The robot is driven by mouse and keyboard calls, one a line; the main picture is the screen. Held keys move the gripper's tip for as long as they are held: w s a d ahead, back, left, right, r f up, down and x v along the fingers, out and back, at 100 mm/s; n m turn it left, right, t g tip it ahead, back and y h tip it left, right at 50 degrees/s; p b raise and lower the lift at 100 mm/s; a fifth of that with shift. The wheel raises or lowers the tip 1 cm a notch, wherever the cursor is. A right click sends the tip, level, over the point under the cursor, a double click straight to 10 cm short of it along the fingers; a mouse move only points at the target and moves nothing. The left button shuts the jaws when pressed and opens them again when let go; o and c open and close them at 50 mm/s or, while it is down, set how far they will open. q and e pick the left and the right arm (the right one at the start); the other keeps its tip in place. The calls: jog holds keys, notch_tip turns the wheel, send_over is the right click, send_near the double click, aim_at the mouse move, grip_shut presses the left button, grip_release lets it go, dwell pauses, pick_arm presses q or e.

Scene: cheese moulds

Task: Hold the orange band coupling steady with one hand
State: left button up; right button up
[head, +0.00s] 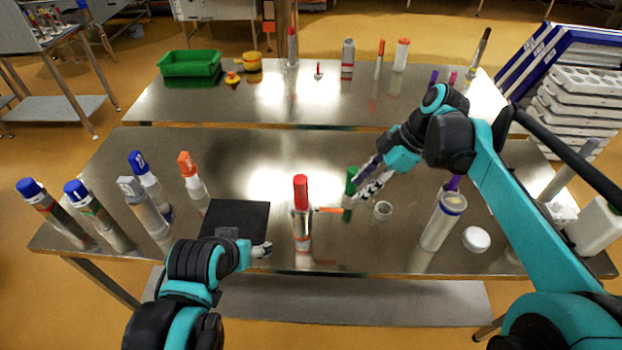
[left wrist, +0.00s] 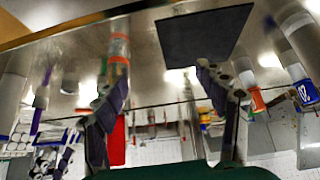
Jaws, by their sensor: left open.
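An upright cylinder with a red upper part (head: 302,195) stands near the table's front middle. Its lower part has orange bands, seen in the left wrist view (left wrist: 118,48), and looks like the orange band coupling (head: 303,238). My left gripper (head: 258,250) is low at the table's front edge, left of the coupling and apart from it. In the left wrist view its fingers (left wrist: 163,82) are spread and empty; the coupling shows beyond the left finger. My right gripper (head: 372,182) is beside a green upright piece (head: 350,185); its grip is unclear. An orange bar (head: 328,210) lies between coupling and green piece.
A black square mat (head: 250,212) lies left of the coupling. Several capped bottles stand further left, including an orange-topped one (head: 191,175). A small white ring (head: 383,211), a clear cylinder (head: 443,222) and a white lid (head: 476,239) are right. The table's middle back is clear.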

aim_at(299, 207)
pick_arm(q)
jog(key=w+d+r+n+g+h, duration=0.1)
jog(key=w+d+r+n+g, duration=0.1)
jog(key=w+r+n, duration=0.3)
jog(key=w+d+r+n+g+h, duration=0.1)
jog(key=w+d+r+n, duration=0.15)
jog(key=w, duration=0.45)
jog(key=d+f+n+g, duration=0.2)
jog(key=f, duration=0.1)
jog(key=w+d+f+n+g+h, duration=0.1)
jog(key=d+f+n, duration=0.1)
jog(key=f, duration=0.1)
jog(key=d+f+n+g+h, duration=0.1)
jog(key=d+f+n+g, duration=0.1)
jog(key=f, duration=0.2)
jog(key=shift+w+g, duration=0.3)
jog(key=shift+w, duration=0.1)
grip_shut()
